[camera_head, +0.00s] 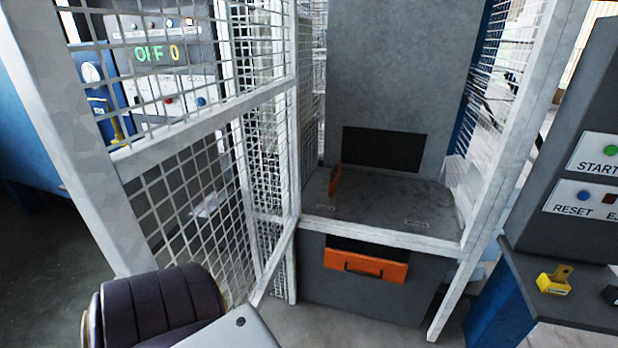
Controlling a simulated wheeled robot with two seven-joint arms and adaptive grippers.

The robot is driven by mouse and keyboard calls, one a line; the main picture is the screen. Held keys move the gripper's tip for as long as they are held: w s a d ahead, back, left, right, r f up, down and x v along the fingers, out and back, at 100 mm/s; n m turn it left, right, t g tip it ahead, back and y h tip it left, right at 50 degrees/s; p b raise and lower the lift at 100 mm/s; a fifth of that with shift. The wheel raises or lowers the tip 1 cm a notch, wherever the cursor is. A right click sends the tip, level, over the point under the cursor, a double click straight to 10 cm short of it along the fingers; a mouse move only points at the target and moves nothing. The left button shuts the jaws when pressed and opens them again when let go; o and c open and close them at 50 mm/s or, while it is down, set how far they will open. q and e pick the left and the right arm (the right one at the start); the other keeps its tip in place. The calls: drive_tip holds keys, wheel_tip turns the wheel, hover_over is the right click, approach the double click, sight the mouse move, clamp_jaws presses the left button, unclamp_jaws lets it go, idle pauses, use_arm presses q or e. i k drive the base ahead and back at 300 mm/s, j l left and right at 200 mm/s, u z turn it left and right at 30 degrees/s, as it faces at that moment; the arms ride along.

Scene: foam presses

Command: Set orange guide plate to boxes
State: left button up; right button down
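A small orange plate (335,180) stands upright on the dark press bed, towards its left side. A larger orange panel with a dark handle (366,264) sits at the front of the press base, below the bed, with a dark gap above it. I cannot tell which of these two is the guide plate. No boxes are clearly visible. Neither of my grippers is in view. A dark ribbed part with a light grey piece at the lower left looks like part of my arm.
A white mesh cage door (193,170) stands open on the left. White posts frame the press (402,70) and its bed (380,205). A control box (590,150) with START and RESET buttons and a yellow part (554,281) on a blue-sided stand are at right. A panel (160,65) reads OFF 0.

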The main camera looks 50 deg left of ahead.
sight(335, 173)
drive_tip(key=i+j+u, duration=0.1)
drive_tip(key=i+u, duration=0.15)
drive_tip(key=u, duration=0.15)
drive_tip(key=i+u, duration=0.25)
drive_tip(key=u, duration=0.2)
drive_tip(key=i+l+u, duration=0.1)
drive_tip(key=i+u, duration=0.15)
drive_tip(key=u, duration=0.15)
drive_tip(key=i+u, duration=0.25)
drive_tip(key=u, duration=0.15)
drive_tip(key=i+l+u, duration=0.2)
drive_tip(key=u, duration=0.2)
drive_tip(key=i+l+u, duration=0.25)
drive_tip(key=u, duration=0.2)
